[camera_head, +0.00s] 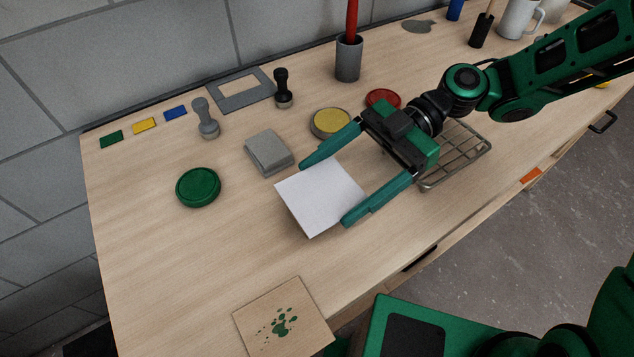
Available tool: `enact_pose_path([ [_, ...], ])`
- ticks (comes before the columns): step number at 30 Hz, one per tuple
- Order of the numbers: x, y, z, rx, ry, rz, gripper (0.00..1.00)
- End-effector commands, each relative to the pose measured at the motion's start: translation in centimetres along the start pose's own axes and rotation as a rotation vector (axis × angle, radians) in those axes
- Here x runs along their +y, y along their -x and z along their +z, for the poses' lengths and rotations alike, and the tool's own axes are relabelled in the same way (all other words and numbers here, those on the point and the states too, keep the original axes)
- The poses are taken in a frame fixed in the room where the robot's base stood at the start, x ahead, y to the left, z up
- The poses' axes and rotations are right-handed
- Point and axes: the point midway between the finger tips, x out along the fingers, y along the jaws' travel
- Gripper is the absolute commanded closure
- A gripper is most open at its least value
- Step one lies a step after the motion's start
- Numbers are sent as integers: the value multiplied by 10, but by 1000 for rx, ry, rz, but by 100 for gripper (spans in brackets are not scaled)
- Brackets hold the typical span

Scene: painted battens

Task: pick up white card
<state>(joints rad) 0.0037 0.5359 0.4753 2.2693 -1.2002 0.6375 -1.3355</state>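The white card (318,197) lies near the middle of the wooden table, between the fingers of my gripper (323,193). My gripper is spread wide, with one green finger by the card's upper left edge and the other by its lower right edge. The finger ends overlap the card's edges in this view. I cannot tell whether either finger touches the card, or whether the card is flat on the table or slightly raised.
A grey block (269,152) sits just beyond the card, with a green round lid (198,187) to the left. A yellow pad tin (330,122) and a wire rack (463,158) are close to my gripper. A paint-spotted board (255,318) lies at the front edge.

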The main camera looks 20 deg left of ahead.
Motion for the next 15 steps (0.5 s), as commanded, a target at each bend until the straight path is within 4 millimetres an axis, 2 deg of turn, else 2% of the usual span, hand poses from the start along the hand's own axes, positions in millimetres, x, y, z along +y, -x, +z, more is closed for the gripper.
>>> enact_pose_path([
  [15,0,3,-6,-1,1,2,40],
])
